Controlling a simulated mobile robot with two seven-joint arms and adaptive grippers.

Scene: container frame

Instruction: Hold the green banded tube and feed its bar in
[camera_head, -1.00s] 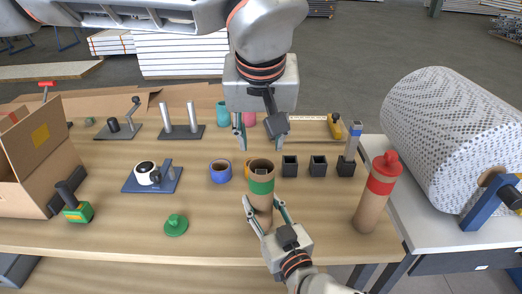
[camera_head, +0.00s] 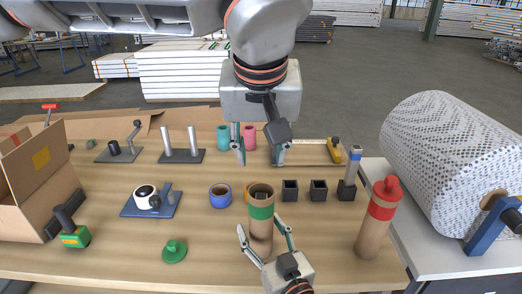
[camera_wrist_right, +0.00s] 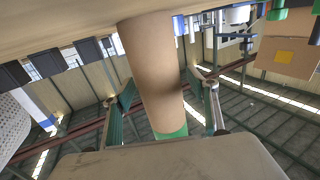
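The green-banded tube (camera_head: 261,232) stands upright on the table, brown with a green band near its open top. It also shows in the right wrist view (camera_wrist_right: 155,75). My right gripper (camera_head: 262,236) has its fingers on either side of the tube, with a visible gap on at least one side. My left gripper (camera_head: 259,158) hangs open and empty above the table behind the tube, pointing down. A grey bar with a blue band (camera_head: 348,172) stands upright in a dark block at the right. Something greyish shows at the tube's mouth; I cannot tell what.
A red-capped tube (camera_head: 376,220) stands to the right. A green cap (camera_head: 174,251) lies at the front left. Dark square blocks (camera_head: 290,190), a blue tape roll (camera_head: 220,195) and a yellow-handled tool (camera_head: 337,150) are nearby. A large patterned roll (camera_head: 440,160) is at the right.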

